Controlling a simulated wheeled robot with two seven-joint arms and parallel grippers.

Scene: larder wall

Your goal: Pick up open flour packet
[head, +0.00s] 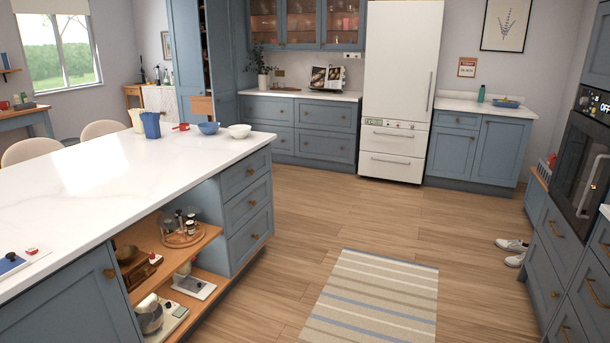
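I cannot make out an open flour packet in the head view. A cream upright item (138,118) stands on the far end of the white island top (130,165), but I cannot tell what it is. A tall blue cupboard (188,50) at the back left has a narrow opening, and its contents are too small to tell. Neither of my grippers is in view.
The island has open wooden shelves (205,240) with small appliances. A blue container (151,125), a blue bowl (208,128) and a white bowl (239,131) stand on it. A striped rug (375,297) and white shoes (512,247) lie on the otherwise clear floor.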

